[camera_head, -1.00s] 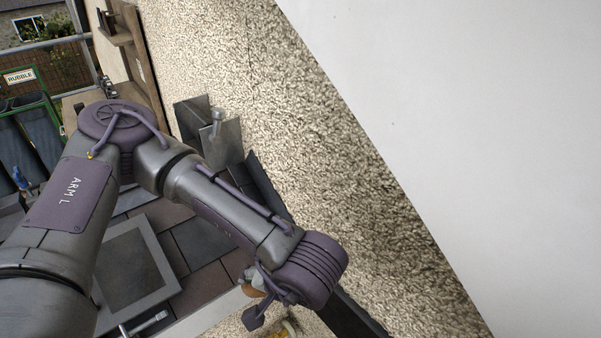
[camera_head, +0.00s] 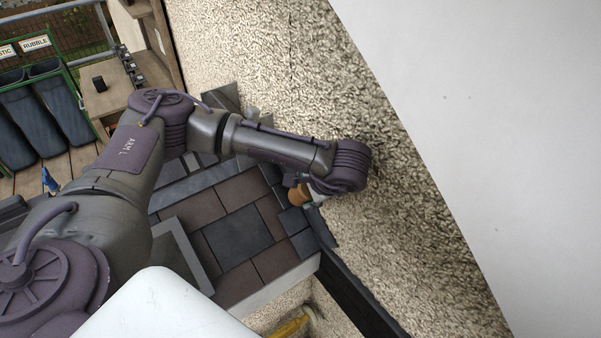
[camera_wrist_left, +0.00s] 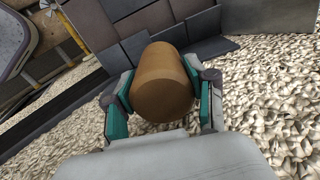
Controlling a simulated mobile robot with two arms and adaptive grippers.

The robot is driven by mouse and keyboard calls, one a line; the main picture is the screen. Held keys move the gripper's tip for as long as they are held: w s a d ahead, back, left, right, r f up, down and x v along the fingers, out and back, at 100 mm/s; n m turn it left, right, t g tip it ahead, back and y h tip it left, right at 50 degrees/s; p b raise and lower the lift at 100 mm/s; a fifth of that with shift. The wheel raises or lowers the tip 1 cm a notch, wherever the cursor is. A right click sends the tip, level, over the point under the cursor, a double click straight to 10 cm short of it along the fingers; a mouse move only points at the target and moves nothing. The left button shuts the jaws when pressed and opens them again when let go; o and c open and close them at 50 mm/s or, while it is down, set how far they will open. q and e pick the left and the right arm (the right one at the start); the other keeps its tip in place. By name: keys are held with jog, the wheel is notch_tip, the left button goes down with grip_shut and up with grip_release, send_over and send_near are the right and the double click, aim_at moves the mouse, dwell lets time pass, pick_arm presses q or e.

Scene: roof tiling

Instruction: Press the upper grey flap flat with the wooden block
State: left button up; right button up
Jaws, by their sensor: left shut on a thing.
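My left gripper (camera_head: 308,190) is shut on a rounded wooden block (camera_wrist_left: 163,82), held between its teal-lined fingers in the left wrist view. In the head view only a little of the block (camera_head: 297,196) shows below the wrist. It is close to the pebbled wall, above the edge of the tiles. A grey flap (camera_head: 224,97) stands against the wall farther up, partly hidden behind my left forearm. Other dark grey pieces (camera_wrist_left: 211,48) lie along the wall foot beyond the block in the wrist view. I cannot tell whether the block touches anything. My right gripper is not in view.
Brown and grey roof tiles (camera_head: 235,240) lie beside the pebbled wall (camera_head: 290,60). A grey-framed window (camera_head: 175,235) is set in the roof. A yellow object (camera_head: 290,326) is below the eave. Bins (camera_head: 55,105) and a wooden bench (camera_head: 115,98) stand at the left.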

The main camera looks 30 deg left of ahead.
pick_arm(q)
jog(key=a, duration=0.1)
jog(key=w+a, duration=0.1)
jog(key=shift+a+m, duration=0.3)
jog(key=shift+m, duration=0.1)
jog(key=shift+w+a+f, duration=0.15)
jog(key=shift+f, duration=0.35)
jog(key=shift+w+a+f+b, duration=0.1)
jog(key=shift+a+f+b, duration=0.15)
jog(key=shift+b, duration=0.25)
jog(key=b+x, duration=0.2)
jog(key=x, duration=0.2)
jog(key=shift+f+b, duration=0.2)
jog(key=shift+b, duration=0.2)
jog(key=shift+a+f, duration=0.1)
jog(key=shift+a, duration=0.1)
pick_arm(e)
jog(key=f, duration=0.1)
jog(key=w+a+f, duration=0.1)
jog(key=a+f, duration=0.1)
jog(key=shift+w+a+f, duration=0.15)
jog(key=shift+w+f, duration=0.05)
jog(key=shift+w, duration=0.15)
pick_arm(q)
jog(key=shift+w+a+f+b, duration=0.1)
jog(key=shift+a+f+b, duration=0.05)
jog(key=shift+f+b, duration=0.2)
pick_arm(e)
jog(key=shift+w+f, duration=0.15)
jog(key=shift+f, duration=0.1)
